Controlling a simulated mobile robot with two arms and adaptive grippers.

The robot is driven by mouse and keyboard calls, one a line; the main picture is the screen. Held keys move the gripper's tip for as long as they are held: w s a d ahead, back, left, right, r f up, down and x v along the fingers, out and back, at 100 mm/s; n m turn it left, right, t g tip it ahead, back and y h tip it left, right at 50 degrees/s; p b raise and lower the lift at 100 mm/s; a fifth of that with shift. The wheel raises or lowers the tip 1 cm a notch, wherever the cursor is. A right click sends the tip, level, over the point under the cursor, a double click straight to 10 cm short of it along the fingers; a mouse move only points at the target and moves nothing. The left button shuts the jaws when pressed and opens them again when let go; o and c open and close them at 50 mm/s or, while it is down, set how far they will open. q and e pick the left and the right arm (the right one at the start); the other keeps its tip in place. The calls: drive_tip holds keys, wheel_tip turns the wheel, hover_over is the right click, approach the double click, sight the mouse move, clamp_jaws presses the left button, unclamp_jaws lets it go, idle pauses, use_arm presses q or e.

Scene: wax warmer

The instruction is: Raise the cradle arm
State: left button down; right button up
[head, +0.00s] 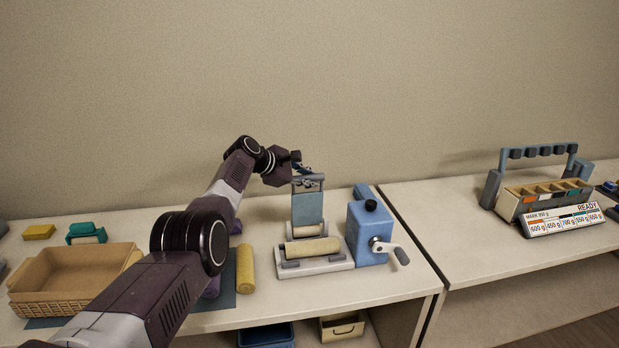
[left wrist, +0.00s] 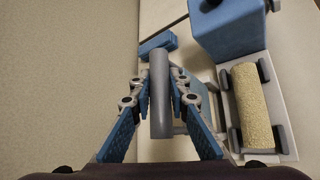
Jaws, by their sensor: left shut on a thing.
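The blue wax warmer machine (head: 368,232) stands on the left table, with a black knob on top and a crank (head: 397,254) at its right. Beside it is a white base with a pale yellow roller (head: 313,248), also in the left wrist view (left wrist: 252,105). Behind the roller a cradle arm with a blue panel (head: 307,208) stands roughly upright. Its grey bar (left wrist: 160,92) lies between the fingers of my left gripper (head: 305,174). My left gripper (left wrist: 160,88) is shut on that bar at the top of the arm. My right gripper is out of view.
A tan basket (head: 75,262) sits at the left, with a yellow roll (head: 245,270) between it and the machine. Yellow and green blocks lie behind the basket. A second table at right holds a divided holder (head: 545,192) and a display sign (head: 563,220).

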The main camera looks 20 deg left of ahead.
use_arm(q)
drive_tip(key=shift+w+a, duration=0.15)
idle(0.5)
drive_tip(key=c, duration=1.8)
unclamp_jaws()
drive_tip(key=shift+r, duration=0.1)
